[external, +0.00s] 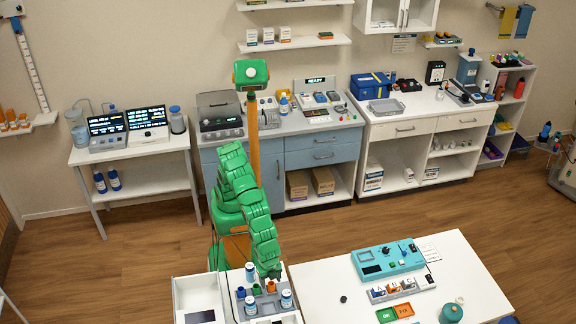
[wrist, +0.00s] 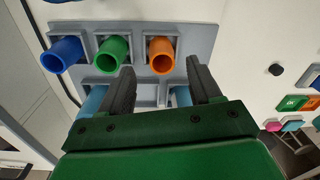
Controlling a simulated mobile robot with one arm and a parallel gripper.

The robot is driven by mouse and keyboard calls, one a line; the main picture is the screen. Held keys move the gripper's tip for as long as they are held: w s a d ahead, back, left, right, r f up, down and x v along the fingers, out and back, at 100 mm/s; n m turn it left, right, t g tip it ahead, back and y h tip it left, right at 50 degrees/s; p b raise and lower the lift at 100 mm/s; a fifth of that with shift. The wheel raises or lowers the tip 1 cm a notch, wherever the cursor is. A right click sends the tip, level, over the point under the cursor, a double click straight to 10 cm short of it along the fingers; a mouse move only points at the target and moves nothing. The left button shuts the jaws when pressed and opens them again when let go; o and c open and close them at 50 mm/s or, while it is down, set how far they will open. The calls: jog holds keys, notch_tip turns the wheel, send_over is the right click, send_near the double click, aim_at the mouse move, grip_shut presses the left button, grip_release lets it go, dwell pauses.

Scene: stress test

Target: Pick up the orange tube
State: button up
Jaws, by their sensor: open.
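The orange tube (wrist: 161,54) stands in a socket of a grey rack (wrist: 203,40) in the wrist view, to the right of a green tube (wrist: 113,52) and a blue tube (wrist: 63,54). In the external view the orange tube (external: 271,287) shows small at the rack's right side. My gripper (wrist: 163,72) is open and empty, its dark fingers pointing toward the row of tubes. The orange tube lies between the lines of the two fingers, nearer the right one. I cannot tell the height gap between them.
White-capped bottles (external: 287,299) stand in the rack close by the tubes. A white table (external: 330,283) to the right holds a teal device (external: 388,260), labelled blocks and a small black knob (external: 343,299). The floor behind is clear.

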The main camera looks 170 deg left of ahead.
aim_at(271, 284)
notch_tip(271, 284, down, 4)
jog(key=shift+s+a+r, duration=0.15)
jog(key=shift+r, duration=0.05)
jog(key=c, duration=1.1)
jog(key=shift+r, duration=0.1)
